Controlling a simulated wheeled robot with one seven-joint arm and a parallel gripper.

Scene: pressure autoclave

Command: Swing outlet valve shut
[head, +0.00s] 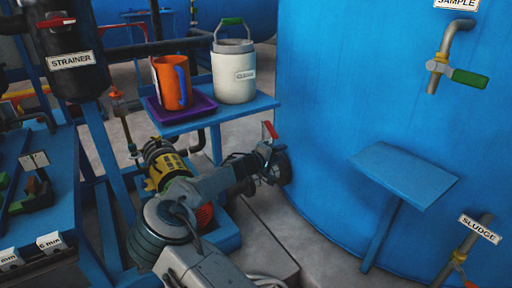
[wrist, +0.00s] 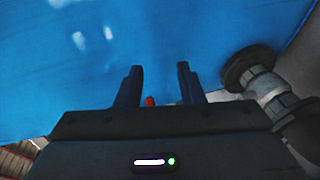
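A small red lever tip (head: 270,130) stands up beside the blue tank, just above the end of my arm; it looks like the outlet valve's handle. My gripper (head: 265,152) is low by the tank wall, next to dark pipe flanges (head: 280,168). In the wrist view my gripper (wrist: 160,82) has its two dark fingers apart, with nothing clamped. A small red tip (wrist: 149,101) shows between the fingers, nearer the left one; I cannot tell whether they touch. The valve body is mostly hidden behind my gripper.
The blue tank (head: 340,80) fills the right side. A flanged pipe (wrist: 262,82) is close right of my fingers. A blue shelf (head: 255,107) holds an orange mug (head: 170,84) and a white jug (head: 233,75). Another blue shelf (head: 405,175) juts out at right.

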